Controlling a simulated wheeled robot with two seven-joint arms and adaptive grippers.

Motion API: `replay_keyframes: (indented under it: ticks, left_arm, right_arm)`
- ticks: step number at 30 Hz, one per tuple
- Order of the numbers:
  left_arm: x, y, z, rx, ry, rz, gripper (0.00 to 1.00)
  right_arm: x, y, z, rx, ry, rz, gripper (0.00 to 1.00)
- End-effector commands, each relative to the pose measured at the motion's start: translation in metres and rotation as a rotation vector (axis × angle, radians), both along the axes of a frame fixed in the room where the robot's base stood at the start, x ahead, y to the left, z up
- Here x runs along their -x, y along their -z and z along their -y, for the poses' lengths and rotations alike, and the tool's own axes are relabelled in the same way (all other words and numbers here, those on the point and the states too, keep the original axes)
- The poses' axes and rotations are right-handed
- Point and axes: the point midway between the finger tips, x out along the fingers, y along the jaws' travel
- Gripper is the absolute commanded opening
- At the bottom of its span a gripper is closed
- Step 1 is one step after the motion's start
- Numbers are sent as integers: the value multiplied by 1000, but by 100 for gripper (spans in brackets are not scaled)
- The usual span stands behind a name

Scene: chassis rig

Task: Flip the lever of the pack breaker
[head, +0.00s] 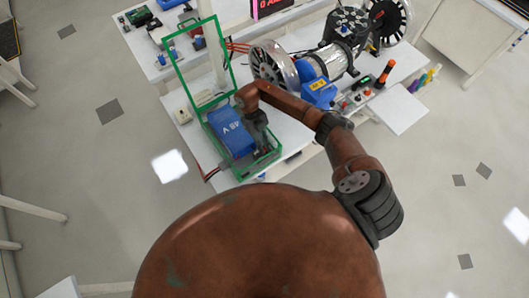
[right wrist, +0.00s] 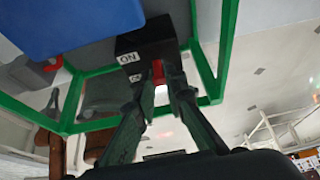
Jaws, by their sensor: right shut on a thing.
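The pack breaker (right wrist: 142,47) is a black box with a white ON label on its face and a second, partly hidden label below. Its red lever (right wrist: 158,72) sits between the fingertips of my right gripper (right wrist: 164,80), which is shut on it. In the head view my right gripper (head: 259,143) points down inside the green-framed case, just right of the blue battery pack (head: 232,132). There my gripper and wrist hide the breaker and lever. The blue pack also shows in the right wrist view (right wrist: 70,22). My left gripper is not in view.
The green-framed case (head: 215,160) has its framed lid (head: 203,50) standing open behind. Right of it on the white table are a wheel (head: 274,66), a silver motor, a blue unit (head: 318,92) and a small control panel (head: 357,98). Cables hang at the case's left.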

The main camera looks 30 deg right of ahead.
Motion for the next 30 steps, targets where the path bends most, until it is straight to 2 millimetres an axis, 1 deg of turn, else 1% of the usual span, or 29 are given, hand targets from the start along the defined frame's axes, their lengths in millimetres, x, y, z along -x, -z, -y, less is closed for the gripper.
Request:
replay_keyframes:
  ticks: [1,3,6,9,18,30]
  left_arm:
    - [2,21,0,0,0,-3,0]
    - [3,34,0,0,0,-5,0]
    - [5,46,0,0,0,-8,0]
    - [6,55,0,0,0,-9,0]
    - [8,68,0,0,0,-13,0]
    - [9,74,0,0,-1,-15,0]
  right_arm:
    - [-7,9,1,9,1,-40,0]
    - [-9,9,1,13,1,-99,0]
    - [-12,7,1,18,2,-168,0]
    - [-14,6,1,23,1,-225,0]
    - [-18,6,-1,31,1,-346,0]
    - [-21,7,-1,36,0,-428,0]
